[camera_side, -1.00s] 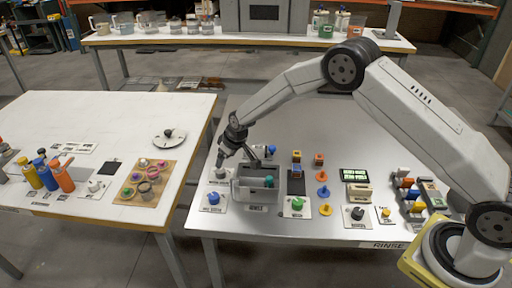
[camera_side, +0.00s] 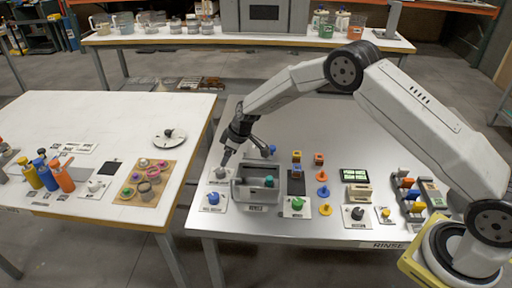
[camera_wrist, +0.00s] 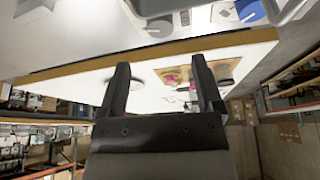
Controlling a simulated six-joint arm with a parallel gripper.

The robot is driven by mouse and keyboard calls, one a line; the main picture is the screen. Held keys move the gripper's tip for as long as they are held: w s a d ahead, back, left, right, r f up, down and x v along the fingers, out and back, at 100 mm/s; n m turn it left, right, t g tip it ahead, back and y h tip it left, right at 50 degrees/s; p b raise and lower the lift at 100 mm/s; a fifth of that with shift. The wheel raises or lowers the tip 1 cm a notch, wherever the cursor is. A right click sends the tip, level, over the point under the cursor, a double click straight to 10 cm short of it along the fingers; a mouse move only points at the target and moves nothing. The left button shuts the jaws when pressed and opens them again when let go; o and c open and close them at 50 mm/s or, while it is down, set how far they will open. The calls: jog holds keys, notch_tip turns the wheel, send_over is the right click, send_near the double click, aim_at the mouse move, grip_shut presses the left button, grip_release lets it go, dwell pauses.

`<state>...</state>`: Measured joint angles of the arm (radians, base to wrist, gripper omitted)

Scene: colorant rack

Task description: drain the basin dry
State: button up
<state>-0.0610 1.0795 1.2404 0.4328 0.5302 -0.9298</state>
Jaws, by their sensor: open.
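The basin (camera_side: 240,198) is a grey open box on the right-hand metal table, with a plate reading RINSE before it. My gripper (camera_side: 224,163) is open, tilted down just above a grey knob (camera_side: 220,173) on a white plate at the basin's left. Contact with the knob cannot be told. In the wrist view my two fingers (camera_wrist: 160,62) stand apart with nothing visible between them. A blue knob (camera_side: 213,199) sits in front of the grey one.
A blue-green round piece (camera_side: 270,150) stands behind the basin. A green knob (camera_side: 297,204) and several orange, blue and yellow pieces stand to its right. A gap separates this table from the white table (camera_side: 100,115) at left, which holds bottles and a wooden board (camera_side: 146,184).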

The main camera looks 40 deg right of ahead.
aim_at(221, 170)
jog(key=shift+f, duration=0.15)
jog(key=shift+x, duration=3.75)
grip_shut()
